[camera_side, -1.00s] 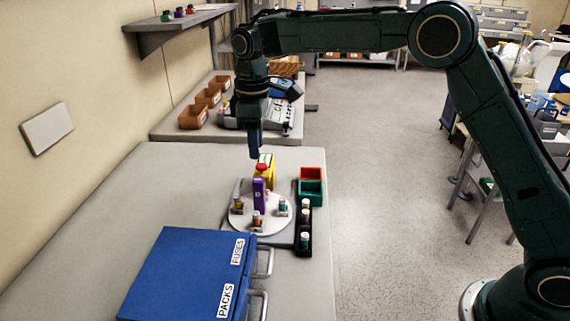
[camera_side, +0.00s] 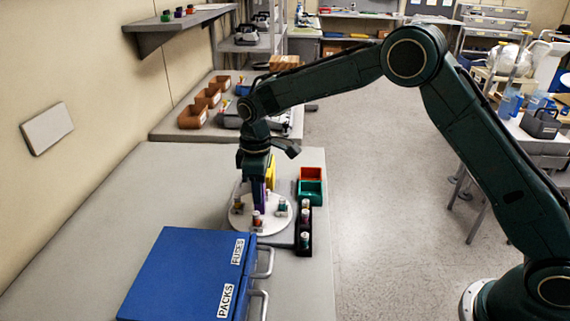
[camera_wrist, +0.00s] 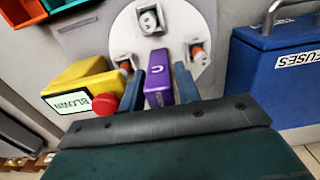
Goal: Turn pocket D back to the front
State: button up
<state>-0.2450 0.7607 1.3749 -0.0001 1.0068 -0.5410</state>
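The white turntable (camera_side: 240,224) is on the bench, with several small vials in holders around its rim; it also shows in the wrist view (camera_wrist: 180,20). A purple upright block (camera_wrist: 157,78) with a pale letter, hard to read, stands at its middle. My gripper (camera_wrist: 158,88) is lowered over this block, one finger on each side. The fingers look apart from the block, with narrow gaps. In the side view my gripper (camera_side: 260,185) mostly hides the block. An orange-capped vial (camera_side: 257,219) faces the side camera. I cannot tell which pocket is D.
A yellow box (camera_wrist: 75,88) with a red button and "BLOWN" label stands close beside my gripper. A blue cabinet (camera_side: 185,275) marked FUSES and PACKS is in front. A black vial rack (camera_side: 304,228) and orange and green bins (camera_side: 310,190) are at right. The bench's left side is clear.

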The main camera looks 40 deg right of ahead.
jog(key=shift+f, duration=0.3)
grip_shut()
